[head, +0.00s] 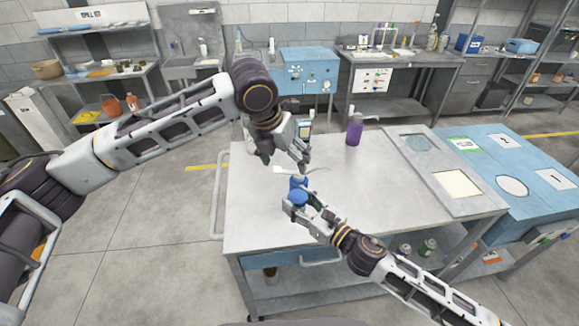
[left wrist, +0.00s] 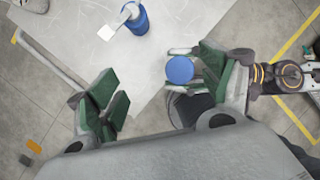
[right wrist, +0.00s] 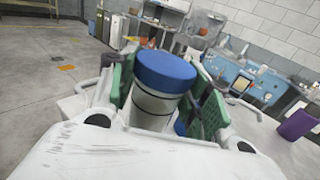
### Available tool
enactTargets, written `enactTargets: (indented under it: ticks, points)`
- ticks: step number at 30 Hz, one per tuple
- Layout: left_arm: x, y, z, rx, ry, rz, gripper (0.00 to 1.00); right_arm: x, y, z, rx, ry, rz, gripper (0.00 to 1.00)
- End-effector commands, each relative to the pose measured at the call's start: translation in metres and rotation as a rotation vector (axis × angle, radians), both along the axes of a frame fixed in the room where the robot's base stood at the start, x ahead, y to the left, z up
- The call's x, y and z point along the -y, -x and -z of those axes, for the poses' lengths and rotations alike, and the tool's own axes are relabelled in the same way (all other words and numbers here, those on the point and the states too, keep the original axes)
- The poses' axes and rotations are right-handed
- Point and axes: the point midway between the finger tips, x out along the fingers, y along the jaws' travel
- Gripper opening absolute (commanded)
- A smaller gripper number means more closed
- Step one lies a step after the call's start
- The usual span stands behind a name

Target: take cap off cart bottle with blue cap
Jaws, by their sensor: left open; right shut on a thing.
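The bottle with the blue cap (right wrist: 166,72) is upright in my right gripper (head: 298,205); its pale grey body (right wrist: 150,108) has dark rings. The cap sits on top and also shows in the head view (head: 298,197) and left wrist view (left wrist: 180,70). My right gripper is shut around the body below the cap. My left gripper (head: 302,158) is open and empty, above and beyond the cap in the head view.
The steel cart top (head: 380,185) is mostly clear. A blue table (head: 520,165) adjoins on the right.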

Motion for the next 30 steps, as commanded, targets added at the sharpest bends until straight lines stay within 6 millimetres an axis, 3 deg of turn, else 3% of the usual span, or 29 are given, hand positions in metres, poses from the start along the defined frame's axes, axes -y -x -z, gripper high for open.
enactTargets:
  ticks: [3,10,30]
  points:
    - [0.005,0.022,-0.008,0.002,-0.053,0.082,0.8,0.0,0.0,0.0,0.0,0.0,0.0,0.0]
    - [0.006,0.048,-0.014,-0.004,-0.12,0.177,0.8,0.0,0.0,0.0,0.0,0.0,0.0,0.0]
    - [0.007,0.052,-0.01,-0.007,-0.135,0.196,0.8,0.0,0.0,0.0,0.0,0.0,0.0,0.0]
